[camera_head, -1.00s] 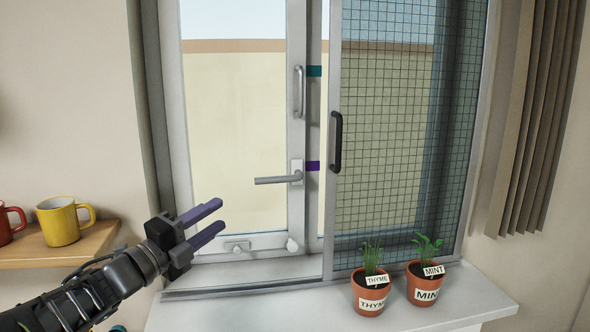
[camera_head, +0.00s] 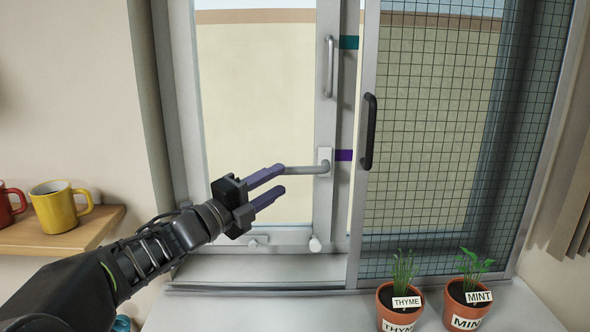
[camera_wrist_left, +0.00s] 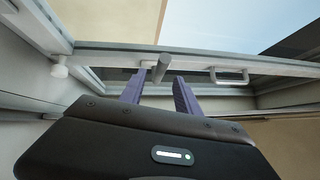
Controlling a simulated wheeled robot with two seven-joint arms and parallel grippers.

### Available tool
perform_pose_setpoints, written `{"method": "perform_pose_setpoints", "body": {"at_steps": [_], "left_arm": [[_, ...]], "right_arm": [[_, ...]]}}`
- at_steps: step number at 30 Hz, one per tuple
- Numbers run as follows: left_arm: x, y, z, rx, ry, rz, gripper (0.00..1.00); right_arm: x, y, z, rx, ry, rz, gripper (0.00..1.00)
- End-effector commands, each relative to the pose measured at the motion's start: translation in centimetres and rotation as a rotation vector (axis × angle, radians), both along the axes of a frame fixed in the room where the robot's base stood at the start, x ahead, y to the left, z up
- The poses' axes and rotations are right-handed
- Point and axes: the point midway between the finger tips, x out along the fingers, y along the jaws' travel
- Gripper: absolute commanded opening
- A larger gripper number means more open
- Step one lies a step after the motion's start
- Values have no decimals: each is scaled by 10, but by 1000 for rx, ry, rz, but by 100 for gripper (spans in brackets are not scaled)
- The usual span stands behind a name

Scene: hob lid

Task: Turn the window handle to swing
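The window handle (camera_head: 308,169) is a grey lever that points left, roughly level, from a plate on the right stile of the window sash (camera_head: 325,205). My left gripper (camera_head: 282,182) is open, with its purple fingers beside the lever's free end in the head view. In the left wrist view the handle (camera_wrist_left: 160,68) stands in the gap between the two fingertips of my left gripper (camera_wrist_left: 155,85); I cannot tell whether either finger touches it. The sash looks closed in its frame. My right gripper is not in view.
A sliding insect screen (camera_head: 440,130) with a dark pull handle (camera_head: 369,132) covers the right side. Thyme (camera_head: 400,305) and mint (camera_head: 467,302) pots stand on the sill (camera_head: 350,312). Yellow (camera_head: 58,207) and red (camera_head: 10,203) mugs sit on a wooden shelf (camera_head: 70,236) at left.

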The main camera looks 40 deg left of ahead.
Motion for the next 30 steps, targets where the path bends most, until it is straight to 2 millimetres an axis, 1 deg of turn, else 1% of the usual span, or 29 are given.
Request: {"method": "perform_pose_setpoints", "body": {"at_steps": [6,9,12,15,22,23,30], "left_arm": [[34,-5,7,-1,0,-2,39],[47,-7,9,-1,-1,-1,39],[57,-9,10,0,-1,-1,39],[61,-9,10,-1,-1,0,39],[61,-9,9,0,-1,1,39],[61,-9,9,0,-1,1,37],[61,-9,9,0,-1,1,17]], "right_arm": [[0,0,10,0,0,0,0],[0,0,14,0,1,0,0],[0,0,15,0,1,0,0],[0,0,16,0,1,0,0],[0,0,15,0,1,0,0],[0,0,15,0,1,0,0],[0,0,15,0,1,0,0]]}}
